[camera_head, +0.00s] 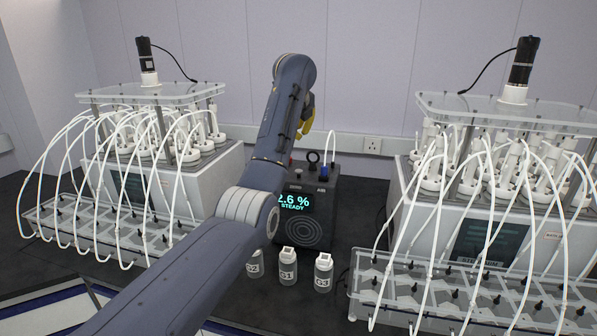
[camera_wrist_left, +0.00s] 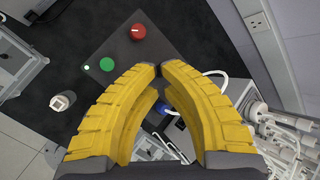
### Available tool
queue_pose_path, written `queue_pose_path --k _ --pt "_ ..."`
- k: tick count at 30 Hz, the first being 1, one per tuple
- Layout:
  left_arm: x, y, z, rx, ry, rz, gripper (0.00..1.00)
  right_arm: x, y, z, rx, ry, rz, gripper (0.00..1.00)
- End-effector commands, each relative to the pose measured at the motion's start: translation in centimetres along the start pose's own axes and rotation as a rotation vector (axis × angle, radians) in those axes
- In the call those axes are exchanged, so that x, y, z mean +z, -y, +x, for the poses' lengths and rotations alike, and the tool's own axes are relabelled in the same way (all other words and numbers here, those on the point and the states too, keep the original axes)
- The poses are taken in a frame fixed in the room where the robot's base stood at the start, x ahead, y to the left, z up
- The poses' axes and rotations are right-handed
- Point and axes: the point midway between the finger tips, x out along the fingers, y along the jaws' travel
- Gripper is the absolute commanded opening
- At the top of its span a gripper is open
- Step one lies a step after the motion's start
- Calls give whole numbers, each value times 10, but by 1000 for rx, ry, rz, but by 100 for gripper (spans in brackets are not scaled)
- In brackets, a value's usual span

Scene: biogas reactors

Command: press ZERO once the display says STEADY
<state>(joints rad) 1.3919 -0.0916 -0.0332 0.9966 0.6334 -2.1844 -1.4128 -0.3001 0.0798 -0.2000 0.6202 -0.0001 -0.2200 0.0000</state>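The dark analyser box (camera_head: 306,232) stands on the bench, partly hidden by my left arm. Its display (camera_head: 294,202) reads "2.6 %", perhaps with its start covered, and "STEADY" below. My left gripper (camera_head: 307,115) is above and behind the box front, mostly hidden by my arm. In the left wrist view its yellow fingers (camera_wrist_left: 159,70) are closed to their tips, with nothing held. Beyond the tips lies a dark panel with a green button (camera_wrist_left: 107,64), a red knob (camera_wrist_left: 138,31) and a small lit lamp (camera_wrist_left: 88,67). My right gripper is not in view.
Bottles G1 (camera_head: 288,268), G2 (camera_head: 254,266) and G3 (camera_head: 323,272) stand before the box. Reactor units with white tubes stand left (camera_head: 190,185) and right (camera_head: 475,225). A blue connector (camera_wrist_left: 168,108) with white tubing lies beyond the fingers.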

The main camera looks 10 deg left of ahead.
Motion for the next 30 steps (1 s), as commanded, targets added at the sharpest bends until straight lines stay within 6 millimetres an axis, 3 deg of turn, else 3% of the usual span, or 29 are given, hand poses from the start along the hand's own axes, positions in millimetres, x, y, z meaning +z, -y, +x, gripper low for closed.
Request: queue_pose_path --k 8,30 --pt "-4 -4 8 2 -1 -1 0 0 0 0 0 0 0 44" --pt "-35 -35 65 0 0 -2 0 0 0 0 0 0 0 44"
